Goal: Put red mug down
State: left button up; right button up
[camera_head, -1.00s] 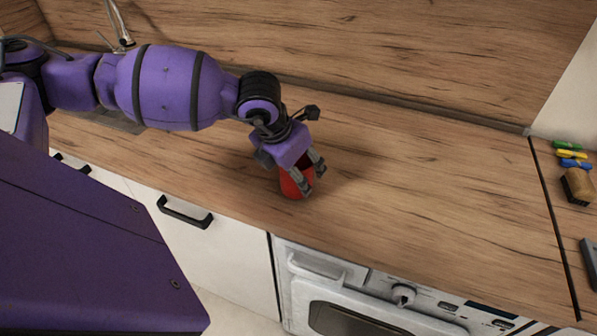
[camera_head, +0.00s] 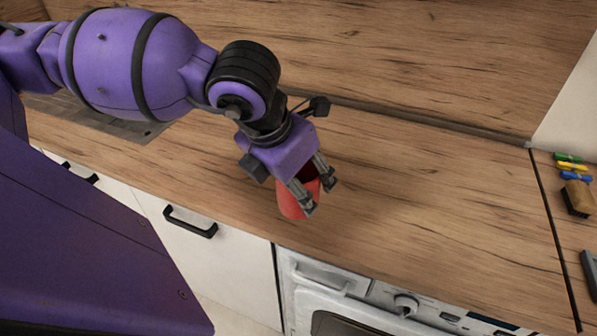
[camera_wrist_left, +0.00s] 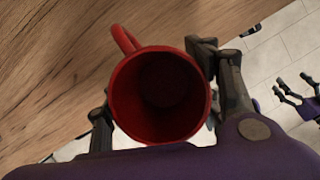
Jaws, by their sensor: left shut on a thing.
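The red mug (camera_head: 291,206) is in the grip of my left gripper (camera_head: 318,196), over the wooden worktop near its front edge. The head view does not show clearly whether its base touches the wood. In the left wrist view the mug (camera_wrist_left: 160,98) sits between the two fingers of the left gripper (camera_wrist_left: 160,110). I look down into its empty, dark inside, and its handle points to the upper left. My right gripper (camera_wrist_left: 298,92) shows small at the right edge of the left wrist view, over the floor, with its fingers apart and nothing between them.
The wooden worktop (camera_head: 430,210) is clear to the right of the mug. Coloured pens (camera_head: 572,167) and a brown brush-like block (camera_head: 578,198) lie at the far right, past a dark seam. A white oven (camera_head: 330,295) and a drawer handle (camera_head: 190,222) are below the front edge.

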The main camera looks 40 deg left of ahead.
pick_arm(q)
jog(key=shift+s+d+r+p, duration=0.3)
jog(key=shift+s+r+p, duration=0.15)
jog(key=shift+r+p, duration=0.3)
jog(key=shift+s+d+r+p, duration=0.15)
jog(key=shift+s+p, duration=0.15)
jog(key=shift+p, duration=0.2)
jog(key=shift+s+d+r+p, duration=0.15)
jog(key=shift+s+p, duration=0.2)
jog(key=shift+p, duration=0.3)
jog(key=shift+s+d+f+p, duration=0.15)
jog(key=shift+s+f+p, duration=0.05)
jog(key=shift+p, duration=0.1)
